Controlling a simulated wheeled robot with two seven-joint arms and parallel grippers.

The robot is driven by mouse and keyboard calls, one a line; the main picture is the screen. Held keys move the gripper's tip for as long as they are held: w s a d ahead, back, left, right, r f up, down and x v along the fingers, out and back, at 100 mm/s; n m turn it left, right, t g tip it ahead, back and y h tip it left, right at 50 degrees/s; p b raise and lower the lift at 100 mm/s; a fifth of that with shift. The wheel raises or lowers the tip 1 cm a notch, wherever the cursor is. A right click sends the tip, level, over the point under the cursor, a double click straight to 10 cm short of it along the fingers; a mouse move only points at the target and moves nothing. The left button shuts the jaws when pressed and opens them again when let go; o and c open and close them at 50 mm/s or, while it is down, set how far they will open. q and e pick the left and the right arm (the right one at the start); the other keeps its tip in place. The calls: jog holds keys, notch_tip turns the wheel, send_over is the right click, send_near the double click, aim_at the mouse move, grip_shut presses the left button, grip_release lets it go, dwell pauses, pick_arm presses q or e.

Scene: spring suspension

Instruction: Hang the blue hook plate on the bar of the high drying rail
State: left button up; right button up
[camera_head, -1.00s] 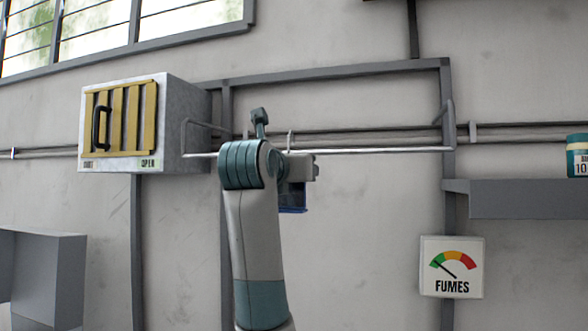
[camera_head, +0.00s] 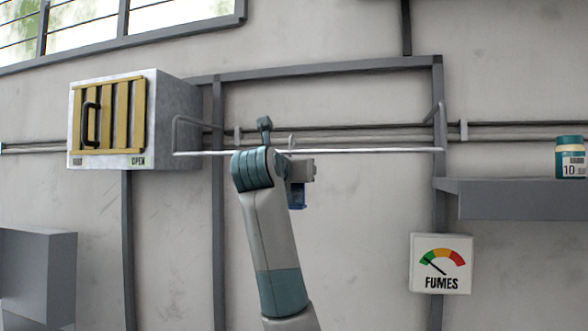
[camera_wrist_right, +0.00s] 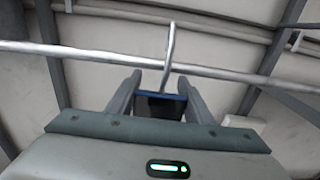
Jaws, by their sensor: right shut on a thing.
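The blue hook plate (camera_head: 297,198) is partly hidden behind my right arm in the head view. My right gripper (camera_wrist_right: 158,82) is shut on it, one finger at each side. The plate's blue edge and dark face show between the fingers in the right wrist view (camera_wrist_right: 160,104). Its pale hook (camera_wrist_right: 171,45) rises from the plate and crosses the bar in that view. The bar (camera_head: 370,151) of the high drying rail is a thin light rod. The hook tip (camera_head: 291,140) shows just above the bar; I cannot tell whether it is over or touching it. My left gripper is out of view.
A grey box with a yellow slatted front (camera_head: 110,115) is at the rail's left end. A grey shelf (camera_head: 515,199) with a teal-lidded jar (camera_head: 570,158) is at right. A fumes sign (camera_head: 441,264) hangs below. The wall beneath the bar is mostly clear.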

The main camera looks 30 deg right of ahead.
jog(key=shift+w+d+f+b, duration=0.1)
jog(key=shift+w+f+b, duration=0.05)
jog(key=shift+f+b, duration=0.4)
jog(key=shift+w+d+f+b, duration=0.1)
jog(key=shift+f+b, duration=0.2)
jog(key=shift+f, duration=0.3)
jog(key=o, duration=1.3)
jog(key=shift+c, duration=0.2)
jog(key=shift+s, duration=0.1)
